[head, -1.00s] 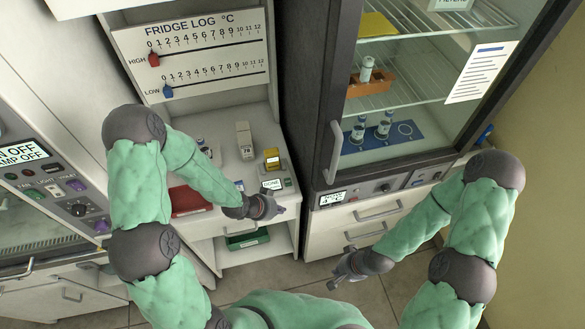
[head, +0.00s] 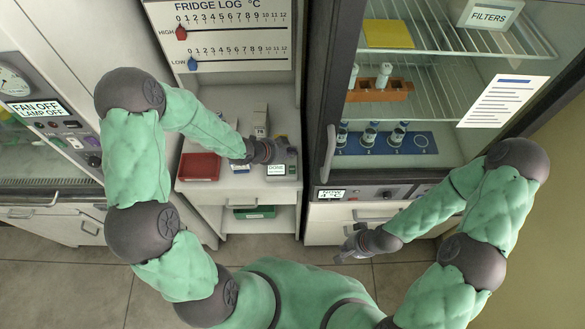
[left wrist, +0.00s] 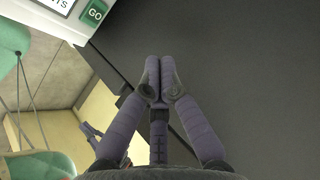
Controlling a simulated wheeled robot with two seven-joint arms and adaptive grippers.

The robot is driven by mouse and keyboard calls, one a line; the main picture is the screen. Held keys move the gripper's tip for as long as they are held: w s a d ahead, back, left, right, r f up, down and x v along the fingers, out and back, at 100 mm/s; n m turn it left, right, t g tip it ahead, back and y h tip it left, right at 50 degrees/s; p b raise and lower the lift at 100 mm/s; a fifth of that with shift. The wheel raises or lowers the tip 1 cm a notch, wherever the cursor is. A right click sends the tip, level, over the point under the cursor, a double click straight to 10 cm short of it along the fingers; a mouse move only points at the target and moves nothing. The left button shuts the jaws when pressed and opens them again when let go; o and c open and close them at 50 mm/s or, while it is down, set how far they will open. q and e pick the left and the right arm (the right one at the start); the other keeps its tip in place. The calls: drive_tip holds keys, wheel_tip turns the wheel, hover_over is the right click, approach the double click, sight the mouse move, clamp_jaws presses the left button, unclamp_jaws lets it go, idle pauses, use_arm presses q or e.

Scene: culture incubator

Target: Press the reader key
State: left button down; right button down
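The reader (head: 290,157) is a grey device on the counter below the fridge log board. Its small screen (head: 276,169) shows DONE. In the left wrist view its green GO key (left wrist: 95,13) is at the upper left, beside part of the white screen (left wrist: 56,4). My left gripper (head: 270,150) is over the reader in the head view and hides part of it. In the left wrist view its fingertips (left wrist: 160,66) are together with nothing between them, apart from the key. My right gripper (head: 346,250) hangs empty in front of the fridge drawers; its finger opening is unclear.
A red tray (head: 199,167) lies left on the counter, and a small upright device (head: 260,118) stands behind my left gripper. The glass-door fridge (head: 325,120) rises close on the right. A green box (head: 254,212) sits on the shelf below.

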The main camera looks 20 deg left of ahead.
use_arm(q)
drive_tip(key=shift+f, duration=0.15)
drive_tip(key=b, duration=0.6)
hover_over(291, 171)
wheel_tip(291, 171, down, 7)
drive_tip(key=shift+w+f, duration=0.1)
drive_tip(key=shift+f+b, duration=0.55)
drive_tip(key=shift+f, duration=0.15)
idle(0.5)
drive_tip(key=shift+f+b, duration=0.35)
drive_tip(key=shift+b, duration=0.05)
drive_tip(key=shift+f+b, duration=0.35)
idle(0.6)
drive_tip(key=shift+r, duration=0.1)
drive_tip(key=shift+r+p, duration=0.55)
drive_tip(key=shift+r, duration=0.1)
